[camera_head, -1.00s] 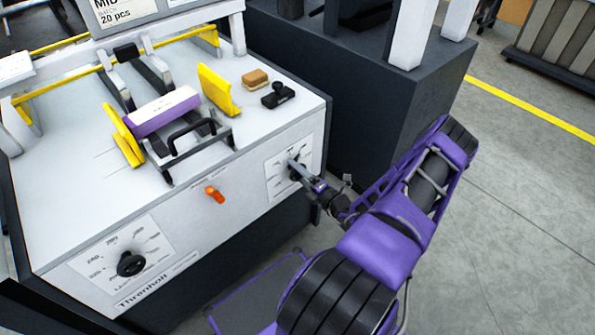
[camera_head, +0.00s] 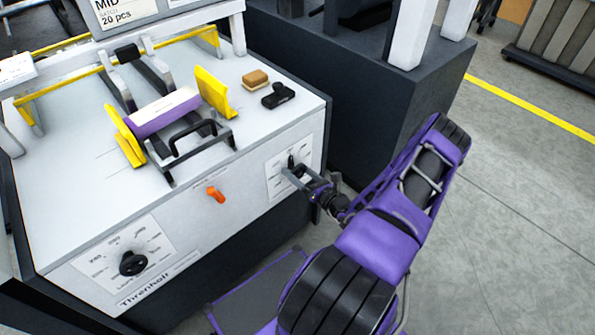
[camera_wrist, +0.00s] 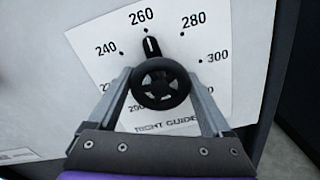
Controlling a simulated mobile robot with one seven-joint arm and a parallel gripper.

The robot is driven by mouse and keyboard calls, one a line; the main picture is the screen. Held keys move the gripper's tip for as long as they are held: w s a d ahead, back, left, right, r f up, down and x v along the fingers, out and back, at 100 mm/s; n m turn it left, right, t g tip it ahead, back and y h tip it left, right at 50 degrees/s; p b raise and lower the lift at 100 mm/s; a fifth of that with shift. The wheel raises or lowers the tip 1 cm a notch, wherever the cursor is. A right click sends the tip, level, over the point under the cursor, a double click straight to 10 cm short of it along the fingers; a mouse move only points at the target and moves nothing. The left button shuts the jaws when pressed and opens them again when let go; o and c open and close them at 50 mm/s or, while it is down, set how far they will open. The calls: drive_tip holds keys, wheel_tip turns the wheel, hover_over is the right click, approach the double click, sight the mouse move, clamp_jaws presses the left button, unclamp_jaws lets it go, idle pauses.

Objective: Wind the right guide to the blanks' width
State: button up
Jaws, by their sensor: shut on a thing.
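The right guide knob (camera_wrist: 160,88) is a black round knob on a white dial (camera_wrist: 110,60) marked RIGHT GUIDE. Its white pointer stands close to the 260 mark in the wrist view. My gripper (camera_head: 291,173) is shut on this knob, one finger on each side, at the right of the machine's front panel. The purple, white-topped stack of blanks (camera_head: 163,117) lies on the machine top between two yellow guides. The right guide (camera_head: 214,93) stands close to the stack's right end; I cannot tell whether they touch. The left guide (camera_head: 125,137) is at the stack's left end.
A second black knob (camera_head: 133,263) with its own dial is at the panel's left. An orange switch (camera_head: 215,195) sits between the dials. A black handle bar (camera_head: 192,133) is in front of the stack. A tan block (camera_head: 255,79) and a black object (camera_head: 278,95) lie right of the right guide.

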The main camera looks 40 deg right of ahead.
drive_tip(key=n, duration=0.7)
drive_tip(key=shift+p, duration=0.3)
drive_tip(key=n, duration=0.6)
drive_tip(key=shift+s+n, duration=0.1)
drive_tip(key=shift+n, duration=0.3)
drive_tip(key=n, duration=0.6)
drive_tip(key=shift+p, duration=0.3)
drive_tip(key=n, duration=0.7)
drive_tip(key=shift+f, duration=0.1)
drive_tip(key=o, duration=1.2)
drive_tip(key=shift+c, duration=0.2)
drive_tip(key=s+d, duration=0.1)
drive_tip(key=s, duration=1.6)
drive_tip(key=shift+s+d, duration=0.15)
drive_tip(key=shift+s, duration=0.05)
